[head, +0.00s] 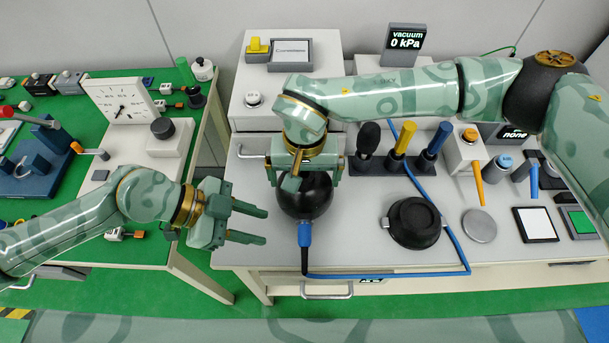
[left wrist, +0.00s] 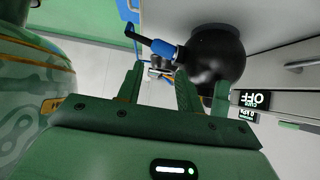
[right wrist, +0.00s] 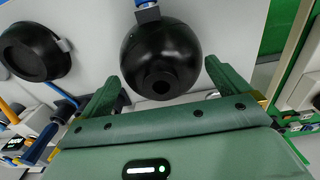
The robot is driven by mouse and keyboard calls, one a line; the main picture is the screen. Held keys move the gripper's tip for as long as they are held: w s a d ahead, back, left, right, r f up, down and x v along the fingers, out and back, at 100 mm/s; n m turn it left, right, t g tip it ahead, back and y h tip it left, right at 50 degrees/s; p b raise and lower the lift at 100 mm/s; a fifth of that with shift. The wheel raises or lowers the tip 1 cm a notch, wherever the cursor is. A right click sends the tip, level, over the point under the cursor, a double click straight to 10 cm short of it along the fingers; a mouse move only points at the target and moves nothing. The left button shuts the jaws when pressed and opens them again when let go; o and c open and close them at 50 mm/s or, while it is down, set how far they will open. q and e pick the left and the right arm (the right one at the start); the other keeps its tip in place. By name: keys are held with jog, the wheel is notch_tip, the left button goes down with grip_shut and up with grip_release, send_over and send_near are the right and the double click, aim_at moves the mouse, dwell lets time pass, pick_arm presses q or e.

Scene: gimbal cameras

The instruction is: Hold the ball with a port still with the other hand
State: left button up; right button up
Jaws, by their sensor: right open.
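The ball with a port (head: 305,198) is a black sphere on the grey bench, with a blue connector (head: 304,233) and hose on its near side. My right gripper (head: 304,178) is over the ball from behind, open. In the right wrist view, the ball (right wrist: 160,45) sits between and beyond the spread fingers, a dark round port (right wrist: 161,84) facing the gripper. My left gripper (head: 264,226) is open and empty, left of the ball and apart from it. In the left wrist view, the ball (left wrist: 216,62) is partly hidden behind one finger.
A blue hose (head: 400,275) loops along the bench front. A black round dish (head: 412,222) lies right of the ball. A rack with capped tools (head: 400,165) stands behind. A vacuum display (head: 405,39) reads 0 kPa. A green-topped bench (head: 60,215) stands left, across a gap.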

jog(key=shift+f, duration=0.5)
jog(key=c, duration=1)
jog(key=shift+s+f, duration=0.1)
jog(key=shift+s, duration=0.05)
